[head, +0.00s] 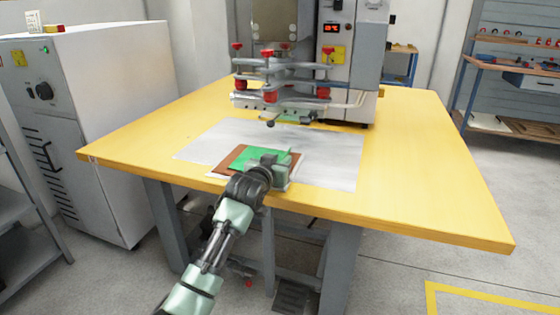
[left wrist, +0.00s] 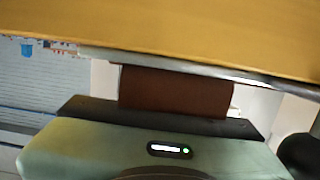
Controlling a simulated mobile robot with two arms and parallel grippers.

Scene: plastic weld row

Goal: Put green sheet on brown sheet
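The green sheet (head: 243,158) lies over the brown sheet (head: 226,159) in the head view, near the table's front edge. Brown shows along the left and front of the green sheet. My left gripper (head: 281,163) is at the right part of the green sheet and hides some of it. Whether its fingers are closed on the sheet cannot be told. In the left wrist view a brown surface (left wrist: 175,91) shows just beyond the gripper body, and no green sheet can be made out there. My right gripper is not in view.
The sheets are on a grey-white mat (head: 335,160) on the yellow table (head: 430,180). A welding press (head: 290,85) with red knobs stands behind them. A grey cabinet (head: 110,100) is left of the table. The table's right side is clear.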

